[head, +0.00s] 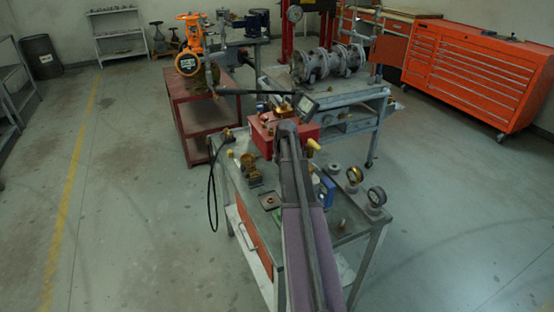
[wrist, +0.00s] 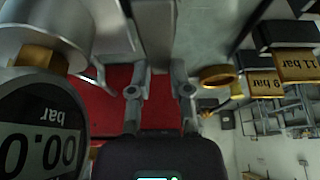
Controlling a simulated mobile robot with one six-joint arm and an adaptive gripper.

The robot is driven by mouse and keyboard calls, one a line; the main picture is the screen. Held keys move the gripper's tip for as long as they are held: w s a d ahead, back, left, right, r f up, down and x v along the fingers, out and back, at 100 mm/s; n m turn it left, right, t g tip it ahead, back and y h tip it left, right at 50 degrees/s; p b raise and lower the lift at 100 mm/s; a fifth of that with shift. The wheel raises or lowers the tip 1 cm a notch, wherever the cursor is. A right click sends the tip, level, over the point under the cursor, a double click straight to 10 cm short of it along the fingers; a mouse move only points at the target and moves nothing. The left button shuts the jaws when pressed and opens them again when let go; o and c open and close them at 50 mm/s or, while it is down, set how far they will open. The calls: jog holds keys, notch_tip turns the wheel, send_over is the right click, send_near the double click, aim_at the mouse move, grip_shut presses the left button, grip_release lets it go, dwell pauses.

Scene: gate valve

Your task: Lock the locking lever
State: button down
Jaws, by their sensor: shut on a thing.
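In the wrist view my gripper (wrist: 160,70) has its two grey fingers some way apart, with the tips on either side of a grey flat metal piece (wrist: 155,38). The fingers are shut on this piece. I cannot tell for sure whether it is the locking lever. Below it is the red top of a box. In the head view the red box (head: 262,138) stands on the near workbench, and my arm reaches over it and hides the fingertips. A long black bar (head: 250,92) runs sideways behind the box.
A digital gauge (wrist: 45,135) is close at the left of the wrist view; it also shows in the head view (head: 306,105). Brass fittings marked 9 bar (wrist: 262,83) and 11 bar (wrist: 296,65) are at the right. An orange valve (head: 190,60) stands on a red table behind.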

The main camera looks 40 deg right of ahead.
jog(key=c, duration=0.6)
grip_release()
jog(key=shift+d, duration=0.1)
jog(key=shift+o, duration=0.2)
jog(key=shift+a+n, duration=0.2)
jog(key=shift+n, duration=0.1)
jog(key=shift+a+n+y, duration=0.2)
jog(key=shift+n+y, duration=0.2)
jog(key=shift+n, duration=0.1)
jog(key=p+v, duration=1.3)
jog(key=v, duration=0.1)
jog(key=s+a+f+g+b, duration=0.1)
jog(key=a, duration=1.2)
jog(key=s+a+f+g+y+b, duration=0.1)
jog(key=s+a+f, duration=0.1)
jog(key=a, duration=1.1)
jog(key=shift+a+f+n, duration=0.2)
jog(key=shift+a+n, duration=0.2)
